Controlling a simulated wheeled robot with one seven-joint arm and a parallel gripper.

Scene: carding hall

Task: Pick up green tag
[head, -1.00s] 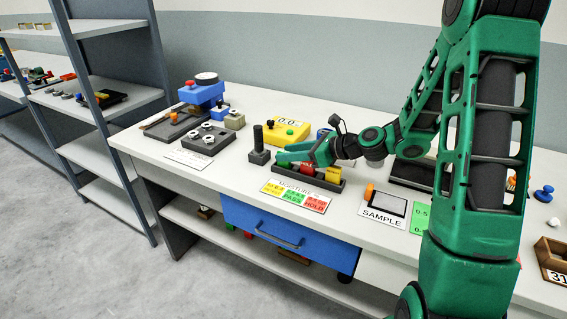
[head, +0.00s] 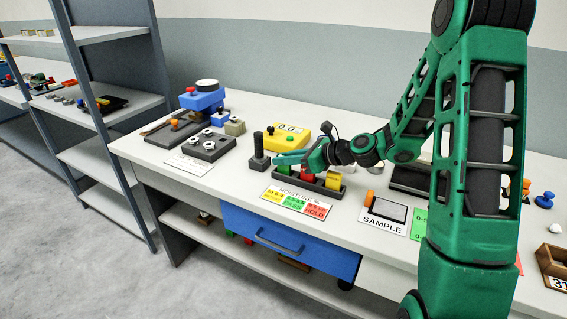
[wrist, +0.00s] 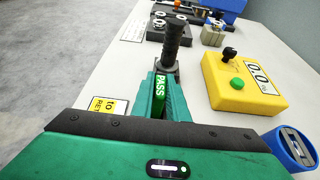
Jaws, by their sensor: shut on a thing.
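My gripper (wrist: 160,92) is shut on the green tag (wrist: 160,85), which stands between its two fingers with the word PASS showing in the wrist view. In the head view my gripper (head: 287,158) is over the left end of a dark rack (head: 322,191). Part of the green tag (head: 290,168) shows just below the fingers. A red tag (head: 307,174) and a yellow tag (head: 333,180) stand in the rack to the right. I cannot tell whether the green tag is clear of the rack.
A black upright handle on a block (head: 259,155) stands close to the left of the fingertips. A yellow meter (head: 287,136) is behind. A MOISTURE label card (head: 297,200) lies in front, and a SAMPLE card (head: 384,221) lies to the right.

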